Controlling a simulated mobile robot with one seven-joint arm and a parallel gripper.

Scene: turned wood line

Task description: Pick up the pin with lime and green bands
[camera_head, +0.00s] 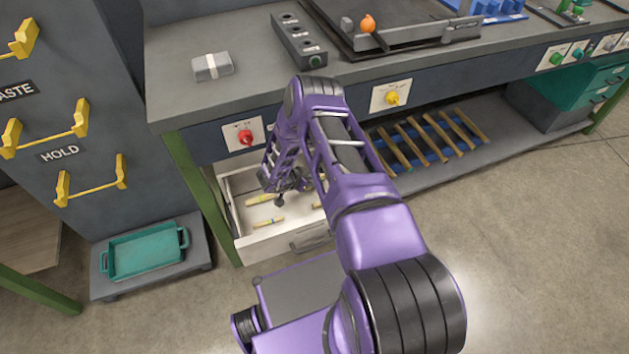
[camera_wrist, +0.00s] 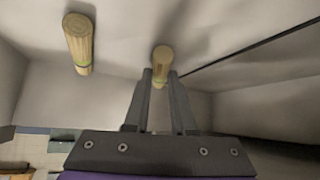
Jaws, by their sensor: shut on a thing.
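My gripper (camera_wrist: 160,76) is shut on a pale wooden pin (camera_wrist: 162,53), held near its end between the two fingertips. A yellow-green tint shows on this pin by the fingers; the rest of its bands are hidden. A second pale pin (camera_wrist: 78,40) lies to the left on the drawer floor, apart from the fingers, with a lime-green band near its lower end. In the head view my gripper (camera_head: 280,201) is down inside the open white drawer (camera_head: 240,208). I cannot tell which pin has both lime and green bands.
In the drawer a pin with a blue band (camera_head: 268,222) lies near the front. The worktop (camera_head: 250,92) overhangs the drawer from behind. A teal tray (camera_head: 145,252) stands on a low platform to the left. The floor at right is clear.

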